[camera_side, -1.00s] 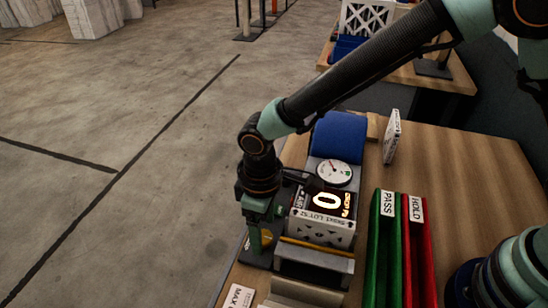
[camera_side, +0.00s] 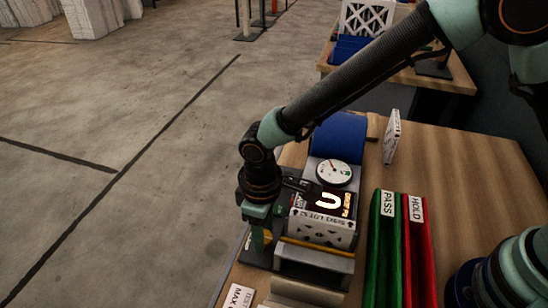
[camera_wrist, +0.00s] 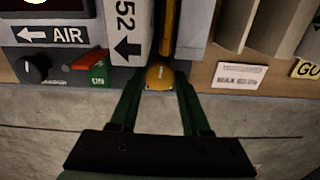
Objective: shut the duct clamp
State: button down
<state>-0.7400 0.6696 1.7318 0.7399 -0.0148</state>
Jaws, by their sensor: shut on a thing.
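The duct clamp shows as a yellow bar (camera_side: 318,246) lying across the front of the grey test rig. In the wrist view the bar (camera_wrist: 170,28) ends in a rounded yellow knob (camera_wrist: 160,75). My gripper (camera_side: 262,242) is at the rig's left end, and in the wrist view its two green fingers (camera_wrist: 159,88) are shut on the knob, one on each side. A white boxed filter (camera_side: 325,228) sits in the rig right behind the bar; its "52" and arrow face (camera_wrist: 128,30) shows in the wrist view. Whether the clamp is fully closed I cannot tell.
The rig carries a lit display (camera_side: 330,201), a round gauge (camera_side: 334,173) and, in the wrist view, a red switch (camera_wrist: 88,62) and black knob (camera_wrist: 35,68). Green PASS (camera_side: 384,245) and red HOLD (camera_side: 420,260) trays stand to the right. Another white filter (camera_side: 391,137) stands behind.

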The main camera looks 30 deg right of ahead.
jog(key=m, duration=0.8)
jog(key=shift+m, duration=0.3)
jog(key=m, duration=0.4)
jog(key=shift+m, duration=0.3)
jog(key=m, duration=0.4)
jog(key=shift+m, duration=0.3)
jog(key=shift+c, duration=1.8)
grip_release()
